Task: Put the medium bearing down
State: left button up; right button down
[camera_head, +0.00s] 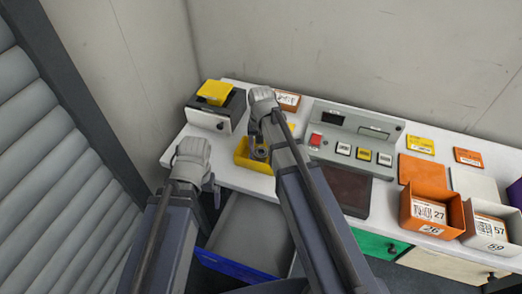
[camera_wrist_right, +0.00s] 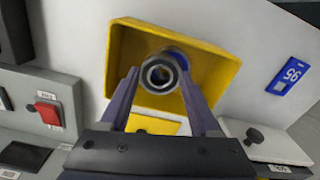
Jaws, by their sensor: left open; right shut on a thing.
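The medium bearing (camera_wrist_right: 160,73) is a round metal ring with a dark bore. It shows in the right wrist view between the fingertips of my right gripper (camera_wrist_right: 158,82), which is shut on it. Behind it is the yellow bin (camera_wrist_right: 120,50), whose inside it overlaps in the picture; the exact height is hard to tell. In the head view my right gripper (camera_head: 259,149) is over the yellow bin (camera_head: 241,158), and the arm hides part of the bin. My left gripper (camera_head: 212,190) is open and empty in front of the table's left edge.
A grey device with a yellow top (camera_head: 214,92) stands at the back left. A control panel (camera_head: 352,140) with a red button is right of the bin. An open drawer (camera_head: 243,237) is below the table.

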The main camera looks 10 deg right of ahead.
aim_at(261, 151)
jog(key=shift+f+b, duration=0.6)
jog(key=shift+c, duration=0.6)
grip_release()
notch_tip(261, 151, up, 13)
jog(key=p, duration=1.3)
